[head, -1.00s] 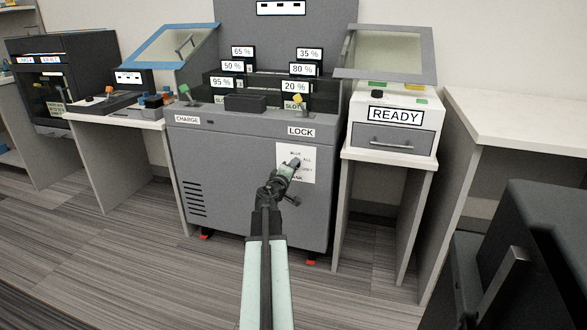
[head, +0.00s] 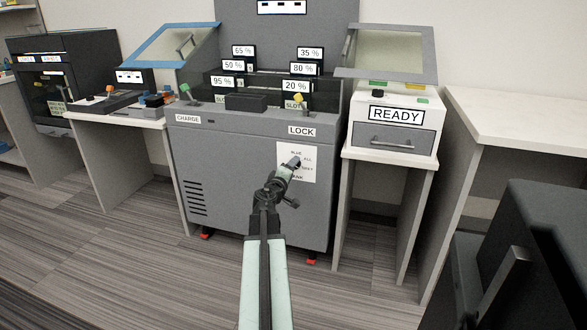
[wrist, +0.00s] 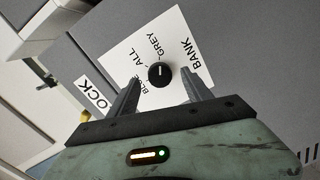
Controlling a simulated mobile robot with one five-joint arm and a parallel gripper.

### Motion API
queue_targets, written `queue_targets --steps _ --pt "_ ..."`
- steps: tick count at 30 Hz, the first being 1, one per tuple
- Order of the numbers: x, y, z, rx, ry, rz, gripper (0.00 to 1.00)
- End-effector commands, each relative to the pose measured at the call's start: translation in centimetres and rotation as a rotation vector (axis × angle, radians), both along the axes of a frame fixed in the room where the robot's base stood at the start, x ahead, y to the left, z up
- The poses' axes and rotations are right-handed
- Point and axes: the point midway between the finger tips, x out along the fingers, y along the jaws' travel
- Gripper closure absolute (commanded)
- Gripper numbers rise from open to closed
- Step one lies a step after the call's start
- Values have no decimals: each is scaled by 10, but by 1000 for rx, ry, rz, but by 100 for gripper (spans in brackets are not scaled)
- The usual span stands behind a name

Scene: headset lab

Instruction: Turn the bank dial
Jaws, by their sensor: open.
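The bank dial (wrist: 161,75) is a small round black knob with a white pointer mark. It sits on a white card (head: 311,165) on the front of the grey charging cabinet. In the wrist view the card reads BLUE, ALL, GREY and BANK, and the pointer is toward the side between ALL and GREY. My gripper (wrist: 158,92) is open, its two fingers on either side of the dial in the picture. I cannot tell whether they touch it. In the head view my gripper (head: 293,165) covers the dial.
The cabinet (head: 245,170) carries CHARGE and LOCK labels and several percent-marked slots on top. A white READY unit (head: 396,114) with a drawer stands to the right on a stand. A black object (head: 535,250) is at the lower right. The floor (head: 120,270) at left is clear.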

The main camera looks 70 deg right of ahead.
Motion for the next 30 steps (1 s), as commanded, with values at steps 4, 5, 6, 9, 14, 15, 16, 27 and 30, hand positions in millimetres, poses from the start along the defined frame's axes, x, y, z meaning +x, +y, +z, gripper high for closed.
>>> queue_targets --steps 4,5,6,9,14,15,16,27,30 --pt "-2 34 3 0 0 1 42" --pt "-2 40 3 0 0 1 42" --pt "-2 48 4 0 1 1 42" --pt "-2 60 4 0 0 0 42" --pt "-1 61 4 0 0 -1 42" --pt "-1 60 4 0 0 -1 42" --pt "-1 60 4 0 0 -1 42" --pt "24 70 11 0 -1 36 42" --pt "84 97 24 1 -1 122 42"
